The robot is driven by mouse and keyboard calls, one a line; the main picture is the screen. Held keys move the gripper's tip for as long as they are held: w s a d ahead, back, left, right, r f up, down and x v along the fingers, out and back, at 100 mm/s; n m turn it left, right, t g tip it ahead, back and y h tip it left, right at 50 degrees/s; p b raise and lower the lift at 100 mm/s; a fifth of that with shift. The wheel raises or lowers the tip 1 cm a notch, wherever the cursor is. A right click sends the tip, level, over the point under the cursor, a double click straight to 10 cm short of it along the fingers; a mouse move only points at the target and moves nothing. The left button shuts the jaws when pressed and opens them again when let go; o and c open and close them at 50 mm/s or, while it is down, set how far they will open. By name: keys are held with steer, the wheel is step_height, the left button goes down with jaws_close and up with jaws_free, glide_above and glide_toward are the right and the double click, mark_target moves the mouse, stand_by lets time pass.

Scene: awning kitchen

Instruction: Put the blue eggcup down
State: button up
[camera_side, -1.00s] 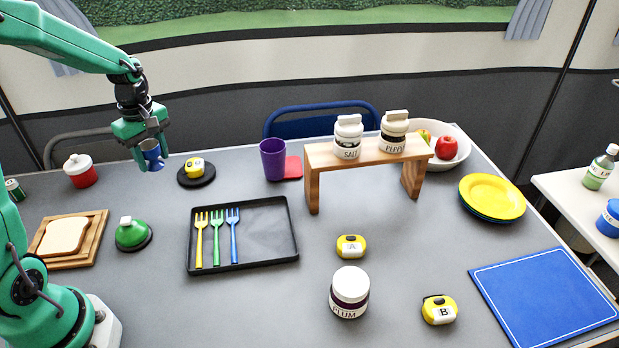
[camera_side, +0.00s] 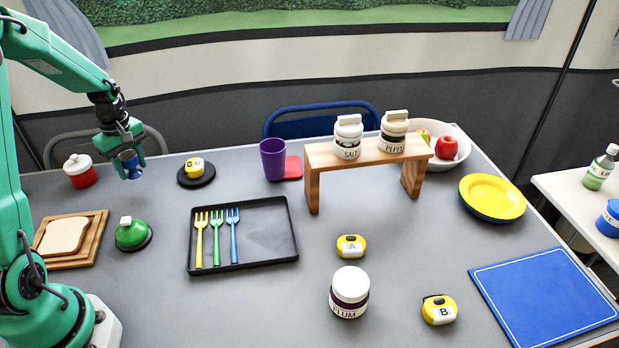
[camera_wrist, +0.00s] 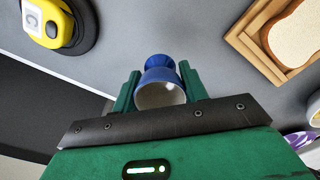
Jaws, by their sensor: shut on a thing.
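The blue eggcup (camera_side: 131,167) is held between the fingers of my gripper (camera_side: 130,160) at the back left of the table. My gripper is shut on it. In the wrist view the eggcup (camera_wrist: 160,83) sits between the two green fingers (camera_wrist: 160,92), with its pale inside facing the camera. In the side view the fingers partly cover it. It looks close to the grey tabletop, but I cannot tell whether its foot touches it.
A red pot with a white lid (camera_side: 80,171) stands left of the eggcup. A yellow timer (camera_side: 194,167) on a black round base (camera_side: 196,180) stands to its right. A green bell (camera_side: 131,233) and a toast board (camera_side: 92,250) are in front. Bare tabletop (camera_side: 165,205) lies between.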

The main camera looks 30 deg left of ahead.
mark_target(138, 188)
steer(key=shift+s+a+f, duration=0.1)
steer(key=shift+a+f, duration=0.35)
steer(key=shift+a, duration=0.3)
steer(key=shift+f, duration=0.1)
steer(key=shift+f, duration=1.9)
steer(key=shift+f, duration=0.1)
steer(key=o, duration=1)
